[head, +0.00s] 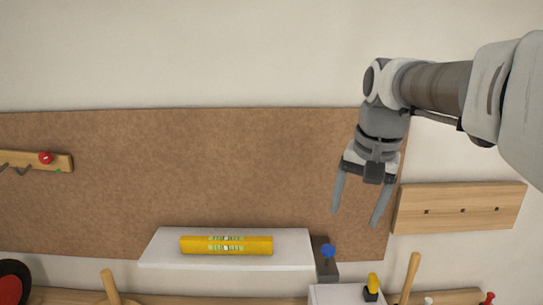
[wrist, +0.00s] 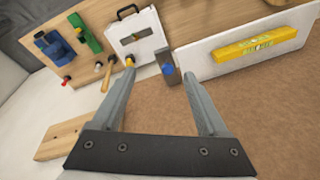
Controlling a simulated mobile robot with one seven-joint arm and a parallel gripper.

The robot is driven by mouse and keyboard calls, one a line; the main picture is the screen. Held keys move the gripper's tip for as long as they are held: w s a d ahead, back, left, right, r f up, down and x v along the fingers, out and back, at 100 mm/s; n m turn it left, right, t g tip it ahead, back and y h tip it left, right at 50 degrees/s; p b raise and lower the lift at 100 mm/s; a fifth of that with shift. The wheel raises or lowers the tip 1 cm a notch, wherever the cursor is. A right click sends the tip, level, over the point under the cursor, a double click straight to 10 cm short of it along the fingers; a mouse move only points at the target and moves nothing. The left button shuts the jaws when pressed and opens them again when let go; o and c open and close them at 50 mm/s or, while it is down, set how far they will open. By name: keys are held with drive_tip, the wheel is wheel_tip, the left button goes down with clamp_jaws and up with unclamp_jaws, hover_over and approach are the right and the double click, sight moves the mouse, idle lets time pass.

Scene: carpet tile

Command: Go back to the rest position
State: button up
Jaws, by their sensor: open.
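My gripper (head: 355,218) is open and empty. No object touches the fingers.
A yellow level (head: 226,245) lies on the white shelf (head: 295,250). A grey block with a blue knob (head: 328,251) is beside it. A wooden board (head: 460,208) is on the wall at right. A rail with a red ball (head: 45,158) is at left.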

drive_tip(key=s+f+n+t, duration=0.1)
drive_tip(key=s+f+n, duration=0.1)
drive_tip(key=s+f, duration=0.3)
drive_tip(key=s+a+f+n+t+b, duration=0.1)
drive_tip(key=s+f, duration=0.4)
drive_tip(key=s, duration=0.7)
drive_tip(key=shift+f+n+t+b, duration=0.3)
drive_tip(key=shift+f+n+t, duration=0.15)
drive_tip(key=shift+n, duration=0.55)
